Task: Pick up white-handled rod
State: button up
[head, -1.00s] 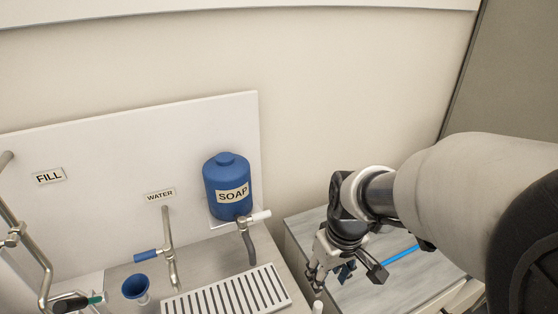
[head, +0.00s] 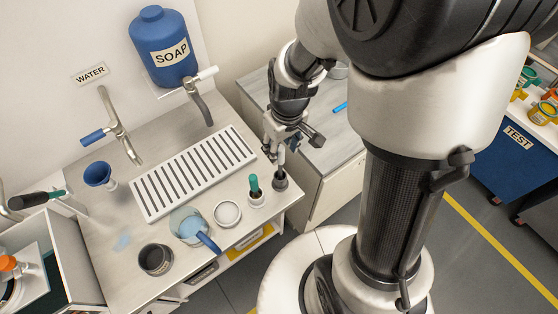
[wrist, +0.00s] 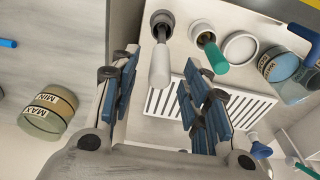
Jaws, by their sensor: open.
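The white-handled rod (wrist: 160,66) stands in a dark round holder (wrist: 162,22) in the wrist view. Its handle points toward the camera. In the head view its holder (head: 280,182) is at the right front corner of the counter, and the rod's handle (head: 281,157) is partly hidden by my gripper. My gripper (head: 284,144) is open just above it, pointing down. In the wrist view the white handle appears in the gap between the blue finger pads of my gripper (wrist: 164,88), nearer the left finger. I cannot tell whether a finger touches it.
A teal-handled rod (head: 254,184) stands in a white holder close beside it. A white round dish (head: 227,213), a clear jug with blue handle (head: 188,225) and a slotted drain tray (head: 190,172) lie further left. A grey side cabinet (head: 322,125) stands right of the counter.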

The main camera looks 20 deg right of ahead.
aim_at(280, 167)
notch_tip(280, 167, down, 3)
jog(key=shift+w+f+b, duration=0.15)
jog(key=shift+f+b, duration=0.05)
jog(key=shift+b, duration=0.3)
jog(key=shift+r, duration=0.1)
grip_shut()
